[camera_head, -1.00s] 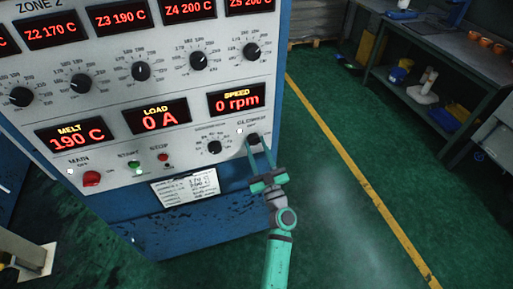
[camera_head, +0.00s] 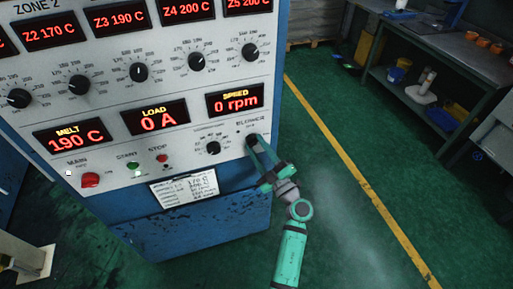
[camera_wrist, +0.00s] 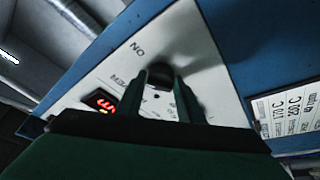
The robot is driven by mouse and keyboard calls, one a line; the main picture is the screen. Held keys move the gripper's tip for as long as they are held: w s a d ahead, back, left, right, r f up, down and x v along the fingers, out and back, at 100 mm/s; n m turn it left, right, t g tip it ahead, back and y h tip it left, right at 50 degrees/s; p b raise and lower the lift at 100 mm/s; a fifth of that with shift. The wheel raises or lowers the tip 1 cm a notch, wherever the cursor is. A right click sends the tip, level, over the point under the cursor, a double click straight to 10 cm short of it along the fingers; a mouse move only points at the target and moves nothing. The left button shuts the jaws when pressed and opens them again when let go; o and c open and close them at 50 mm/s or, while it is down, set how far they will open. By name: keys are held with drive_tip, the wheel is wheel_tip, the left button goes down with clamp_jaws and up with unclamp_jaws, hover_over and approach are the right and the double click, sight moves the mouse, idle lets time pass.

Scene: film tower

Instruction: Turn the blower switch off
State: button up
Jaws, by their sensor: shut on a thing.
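The blower switch (camera_head: 251,139) is a black knob at the right end of the lower row on the white control panel, under the BLOWER label. In the wrist view the black knob (camera_wrist: 160,74) sits between the two fingertips, with an ON mark to its upper left. My gripper (camera_head: 256,147) is shut on this knob, its fingers tilted and reaching up from the lower right. It also shows in the wrist view (camera_wrist: 157,88). The fingers partly hide the knob, so its exact pointer position cannot be told. The small lamp (camera_head: 238,131) beside the label looks dark.
Another black knob (camera_head: 213,148) is close to the left. The red main switch (camera_head: 90,180), green start button (camera_head: 134,166) and red stop button (camera_head: 164,159) are further left. A paper card (camera_head: 184,189) hangs below. Green floor is open to the right, before a workbench (camera_head: 440,60).

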drive_tip(key=n+g, duration=0.1)
drive_tip(key=n, duration=0.2)
drive_tip(key=n+g, duration=0.2)
drive_tip(key=n, duration=0.2)
drive_tip(key=shift+d+r+n+y, duration=0.1)
drive_tip(key=shift+r+n+y, duration=0.05)
drive_tip(key=shift+n+y, duration=0.2)
drive_tip(key=n+g, duration=0.1)
drive_tip(key=n, duration=0.3)
drive_tip(key=shift+r+n+g, duration=0.15)
drive_tip(key=shift+n+g, duration=0.1)
drive_tip(key=shift+g, duration=0.15)
drive_tip(key=shift+h, duration=0.45)
drive_tip(key=o, duration=1)
drive_tip(key=shift+r, duration=0.1)
drive_tip(key=shift+d, duration=0.15)
drive_tip(key=v, duration=1)
drive_tip(key=shift+s+d, duration=0.1)
drive_tip(key=shift+s, duration=0.2)
